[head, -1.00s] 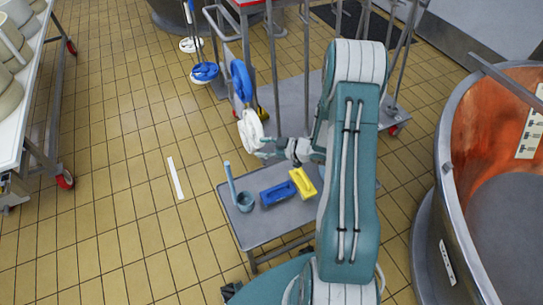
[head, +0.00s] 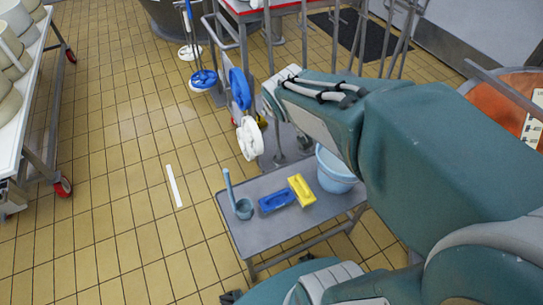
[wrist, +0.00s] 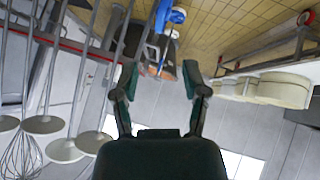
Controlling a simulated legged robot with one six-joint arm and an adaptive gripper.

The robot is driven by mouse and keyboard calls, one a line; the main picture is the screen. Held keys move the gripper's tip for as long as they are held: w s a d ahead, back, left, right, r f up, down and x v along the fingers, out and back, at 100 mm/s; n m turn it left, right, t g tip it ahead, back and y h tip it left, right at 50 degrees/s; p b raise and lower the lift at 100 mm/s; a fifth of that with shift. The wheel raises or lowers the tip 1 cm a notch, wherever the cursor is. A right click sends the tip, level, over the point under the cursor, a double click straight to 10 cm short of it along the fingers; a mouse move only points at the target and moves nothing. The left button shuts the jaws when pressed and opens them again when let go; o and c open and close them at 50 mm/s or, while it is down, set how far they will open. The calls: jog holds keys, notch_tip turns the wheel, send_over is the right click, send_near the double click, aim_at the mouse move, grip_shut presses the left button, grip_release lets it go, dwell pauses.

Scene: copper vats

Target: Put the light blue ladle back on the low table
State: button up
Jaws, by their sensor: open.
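The light blue ladle (head: 243,209) rests on the grey low table (head: 262,232), near its left edge in the head view. Its bowl is down on the tabletop and its handle stands up, leaning slightly left. My gripper (wrist: 160,67) shows in the wrist view with its two fingers spread apart and nothing between them. In the head view my arm reaches up and left, above and behind the low table; the fingers cannot be made out there. My gripper is well apart from the ladle.
A blue brush (head: 276,197), a yellow brush (head: 301,190) and a light blue bucket (head: 334,171) are on the low table. A metal rack with a white coil (head: 249,138) stands behind. Several round-ended utensils (wrist: 42,125) hang at left in the wrist view. Open tiled floor lies left.

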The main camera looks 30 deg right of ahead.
jog(key=s+a+r+m+g+y, duration=0.1)
jog(key=s+a, duration=0.3)
jog(key=s, duration=0.4)
jog(key=s+a+r+m+g+y, duration=0.1)
jog(key=s+a, duration=0.3)
jog(key=s, duration=0.4)
jog(key=shift+g+y, duration=0.4)
jog(key=shift+g, duration=0.1)
jog(key=shift+a+r, duration=0.1)
